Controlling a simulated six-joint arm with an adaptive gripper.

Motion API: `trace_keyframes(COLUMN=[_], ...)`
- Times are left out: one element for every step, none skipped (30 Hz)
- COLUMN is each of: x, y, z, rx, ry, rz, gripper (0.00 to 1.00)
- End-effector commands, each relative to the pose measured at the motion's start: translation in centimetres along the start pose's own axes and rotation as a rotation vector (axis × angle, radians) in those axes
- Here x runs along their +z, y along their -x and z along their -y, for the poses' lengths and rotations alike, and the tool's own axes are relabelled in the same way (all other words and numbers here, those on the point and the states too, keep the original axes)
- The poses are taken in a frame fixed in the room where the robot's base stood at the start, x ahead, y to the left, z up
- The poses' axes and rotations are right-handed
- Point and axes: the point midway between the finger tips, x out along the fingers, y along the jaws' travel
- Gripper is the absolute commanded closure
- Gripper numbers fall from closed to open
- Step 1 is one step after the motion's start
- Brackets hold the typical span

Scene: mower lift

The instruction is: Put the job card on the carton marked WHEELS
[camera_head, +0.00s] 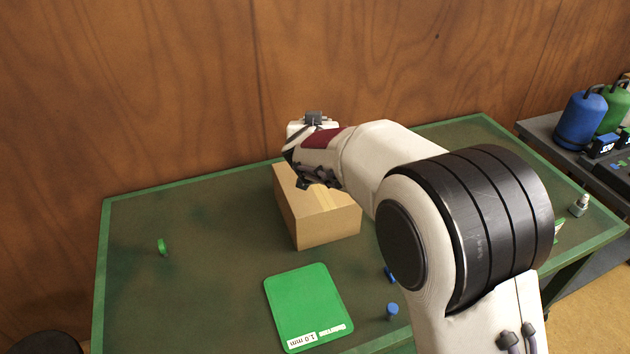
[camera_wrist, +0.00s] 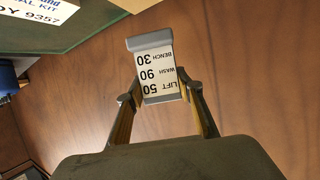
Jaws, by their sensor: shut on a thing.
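My gripper (camera_wrist: 160,95) is shut on the job card (camera_wrist: 157,72), a small white plate with grey ends, in the wrist view. The card reads LIFT 50, WASH 90, BENCH 30, upside down in that view. In the head view my gripper is over the back of a plain brown carton (camera_head: 315,212), and I cannot make out the card there. The carton stands closed on the green-edged table. No WHEELS marking shows on its visible faces, and the arm hides part of its top.
A green sheet (camera_head: 307,303) labelled 1.0 mm lies in front of the carton. A small green piece (camera_head: 162,247) is at the left, and a blue cap (camera_head: 392,311) is near the front. Blue bottle (camera_head: 581,120) stands at far right. A wood wall (camera_head: 190,90) rises behind.

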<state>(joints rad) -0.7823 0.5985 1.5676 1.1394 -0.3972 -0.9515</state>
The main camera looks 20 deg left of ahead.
Motion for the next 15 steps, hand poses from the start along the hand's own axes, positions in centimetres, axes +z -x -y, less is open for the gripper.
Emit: trace_keyframes(x=[-0.05,-0.05,-0.05,-0.05,-0.06,-0.05,-0.06,-0.06,-0.05,-0.03,0.01,0.10,0.19,0.31,0.51], y=[0.01,0.01,0.01,0.01,0.01,0.01,0.01,0.01,0.01,0.00,-0.02,-0.05,-0.09,-0.14,-0.23], z=[-0.01,-0.01,0.00,0.00,0.01,0.01,0.01,0.01,0.01,0.01,0.01,0.01,0.01,0.00,0.00], rx=[-0.001,-0.001,-0.001,-0.001,-0.001,-0.001,-0.001,-0.001,-0.001,-0.001,-0.001,-0.001,-0.001,-0.001,0.000], ry=[0.000,0.001,0.001,0.000,0.000,0.000,0.000,0.000,0.000,0.000,0.000,0.000,0.000,0.000,0.001], rz=[-0.001,-0.001,-0.001,-0.001,-0.001,-0.001,-0.001,-0.001,-0.001,-0.001,-0.001,-0.001,0.000,0.000,0.000], gripper=[0.86,0.86,0.86,0.86,0.86,0.86,0.86,0.86,0.86,0.86,0.86,0.86,0.86,0.86,0.86])
